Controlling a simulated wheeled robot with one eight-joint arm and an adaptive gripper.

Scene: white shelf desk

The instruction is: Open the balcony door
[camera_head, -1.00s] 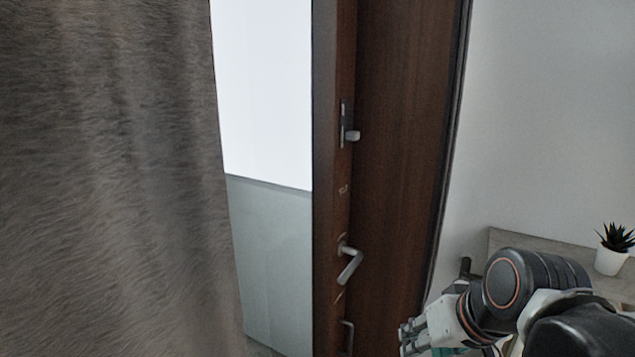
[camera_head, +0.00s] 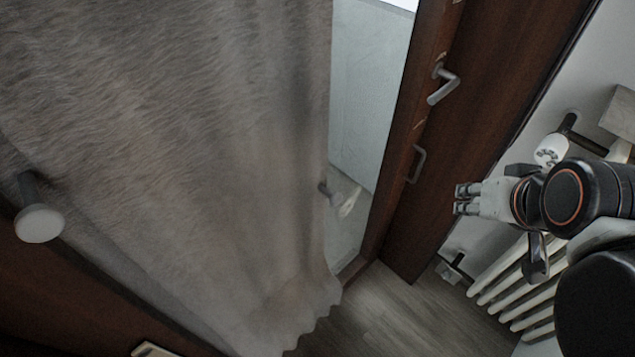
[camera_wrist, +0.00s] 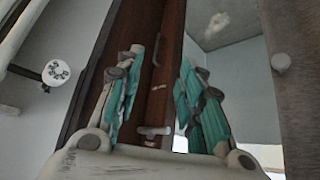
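The dark brown balcony door (camera_head: 490,100) stands right of a gap through which a pale outside wall shows. Its lever handle (camera_head: 442,85) is near the edge facing the gap, with a bracket-shaped pull (camera_head: 417,163) below it. In the wrist view, the lever (camera_wrist: 154,132) and pull (camera_wrist: 157,50) appear between my fingers in the picture. My gripper (camera_head: 463,199) points left in front of the door, lower than the lever and right of the pull. Its teal-padded fingers are apart and empty in the wrist view (camera_wrist: 161,60). No contact with the door is visible.
A grey curtain (camera_head: 180,130) covers the left side and part of the opening. A white radiator (camera_head: 515,285) and its valve (camera_head: 551,150) are close to my arm at right. A white round knob (camera_head: 40,222) sticks out at lower left. Wooden floor (camera_head: 400,315) is clear below the door.

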